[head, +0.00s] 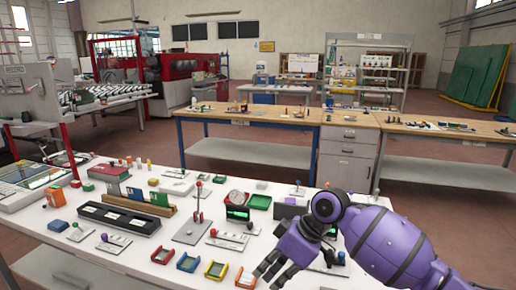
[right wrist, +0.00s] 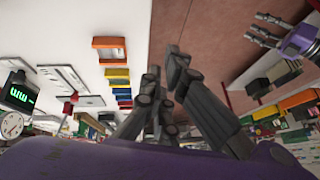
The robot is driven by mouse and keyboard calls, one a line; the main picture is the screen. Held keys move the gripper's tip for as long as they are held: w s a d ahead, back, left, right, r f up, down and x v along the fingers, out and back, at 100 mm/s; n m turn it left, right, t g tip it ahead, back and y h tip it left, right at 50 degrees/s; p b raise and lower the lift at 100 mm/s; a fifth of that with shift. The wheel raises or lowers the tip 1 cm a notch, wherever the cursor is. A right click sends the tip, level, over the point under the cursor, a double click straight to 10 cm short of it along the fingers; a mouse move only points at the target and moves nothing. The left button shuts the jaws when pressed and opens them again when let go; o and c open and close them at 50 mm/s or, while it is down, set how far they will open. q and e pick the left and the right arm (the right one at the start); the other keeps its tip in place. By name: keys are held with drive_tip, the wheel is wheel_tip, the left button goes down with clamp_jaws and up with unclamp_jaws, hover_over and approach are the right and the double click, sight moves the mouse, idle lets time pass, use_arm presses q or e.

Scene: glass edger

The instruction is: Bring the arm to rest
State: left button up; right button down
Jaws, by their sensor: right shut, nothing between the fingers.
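My right arm, purple with dark grey fingers, comes in from the right in the head view. Its gripper (head: 268,274) is over the near edge of the white table (head: 215,262), fingers pointing down and left. In the right wrist view the right gripper's fingers (right wrist: 166,72) are close together with nothing held. My left gripper (right wrist: 262,32) shows only in the right wrist view, at the upper right, apart from the right one. Its fingers look spread and empty. The left gripper is outside the head view.
A wooden-topped bench (head: 270,117) is farther back, with red floor between.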

drive_tip(key=s+a+y, duration=0.1)
drive_tip(key=s+a, duration=0.2)
drive_tip(key=a, duration=0.4)
drive_tip(key=s+d+f+m+t+h, duration=0.1)
drive_tip(key=s+d+f+m+t, duration=0.2)
drive_tip(key=d+f, duration=0.7)
drive_tip(key=s+d+f+m+t+h, duration=0.1)
drive_tip(key=s+d+f+m, duration=0.35)
drive_tip(key=f, duration=0.95)
drive_tip(key=s+d+f+t+h, duration=0.25)
drive_tip(key=s+d+f, duration=0.35)
drive_tip(key=s+d, duration=0.6)
drive_tip(key=s+d+h, duration=0.3)
drive_tip(key=s+d, duration=0.9)
drive_tip(key=s, duration=0.5)
use_arm(q)
drive_tip(key=shift+s+r+p, duration=0.3)
drive_tip(key=shift+s+p, duration=0.5)
drive_tip(key=shift+p, duration=0.05)
use_arm(e)
drive_tip(key=w+a+m+t, duration=0.1)
drive_tip(key=w+a+m, duration=0.1)
drive_tip(key=a, duration=0.5)
drive_tip(key=w+a+m+t, duration=0.1)
drive_tip(key=w+a+m, duration=0.1)
drive_tip(key=a, duration=0.6)
drive_tip(key=shift+r+m+y, duration=0.35)
drive_tip(key=shift+r+m, duration=0.1)
drive_tip(key=shift+m, duration=0.3)
